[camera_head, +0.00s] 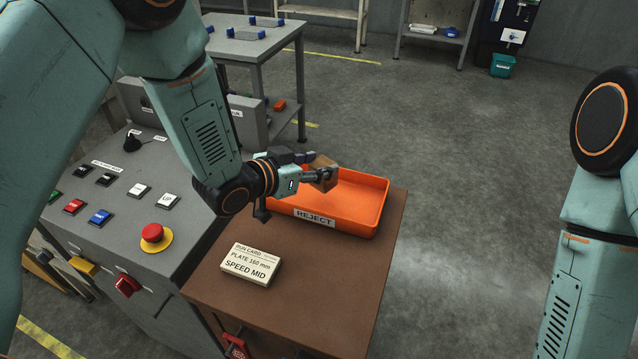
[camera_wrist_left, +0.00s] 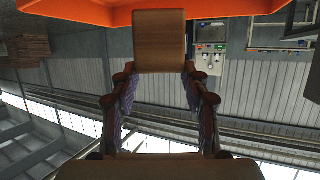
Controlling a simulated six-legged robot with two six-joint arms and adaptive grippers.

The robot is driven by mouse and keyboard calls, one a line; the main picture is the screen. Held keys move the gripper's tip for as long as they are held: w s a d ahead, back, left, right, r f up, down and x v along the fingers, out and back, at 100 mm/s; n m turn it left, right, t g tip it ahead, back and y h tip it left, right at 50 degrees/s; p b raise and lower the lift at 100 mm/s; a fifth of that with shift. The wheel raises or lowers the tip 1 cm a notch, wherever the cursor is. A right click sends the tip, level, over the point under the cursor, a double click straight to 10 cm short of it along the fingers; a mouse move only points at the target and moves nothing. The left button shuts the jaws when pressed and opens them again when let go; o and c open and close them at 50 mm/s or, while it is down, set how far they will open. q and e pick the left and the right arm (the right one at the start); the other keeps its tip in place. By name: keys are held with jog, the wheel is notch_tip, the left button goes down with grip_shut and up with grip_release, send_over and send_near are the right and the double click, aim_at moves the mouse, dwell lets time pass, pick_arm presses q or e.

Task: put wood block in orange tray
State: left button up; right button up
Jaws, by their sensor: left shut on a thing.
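The wood block (camera_head: 322,172) is a small brown cube in my left gripper (camera_head: 314,166). The gripper is shut on it and holds it over the orange tray (camera_head: 352,204), near the tray's left part. The tray has a white label reading REJECT and sits on a brown table. In the left wrist view the block (camera_wrist_left: 160,40) sits between the two fingertips (camera_wrist_left: 160,72), with the orange tray (camera_wrist_left: 225,8) along the top edge. My right gripper is outside the views.
A cream run card block (camera_head: 250,265) lies on the brown table (camera_head: 330,290) in front of the tray. A control panel (camera_head: 130,215) with several buttons and a red emergency knob (camera_head: 152,233) stands to the left. The table's right front part is clear.

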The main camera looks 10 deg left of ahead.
aim_at(318, 182)
pick_arm(q)
jog(key=shift+w+f, duration=0.1)
jog(key=shift+f, duration=0.35)
jog(key=f, duration=0.1)
jog(key=d+f, duration=0.1)
jog(key=f, duration=0.1)
jog(key=shift+w+d+f, duration=0.1)
jog(key=shift+d, duration=0.05)
jog(key=shift+f, duration=0.2)
jog(key=shift+a, duration=0.55)
jog(key=shift+d+f, duration=0.15)
jog(key=o, duration=0.9)
jog(key=shift+d, duration=0.35)
jog(key=shift+c, duration=0.2)
jog(key=o, duration=0.3)
jog(key=shift+a, duration=0.4)
jog(key=shift+d, duration=0.2)
jog(key=shift+r, duration=0.2)
jog(key=v, duration=1.2)
jog(key=shift+f, duration=0.1)
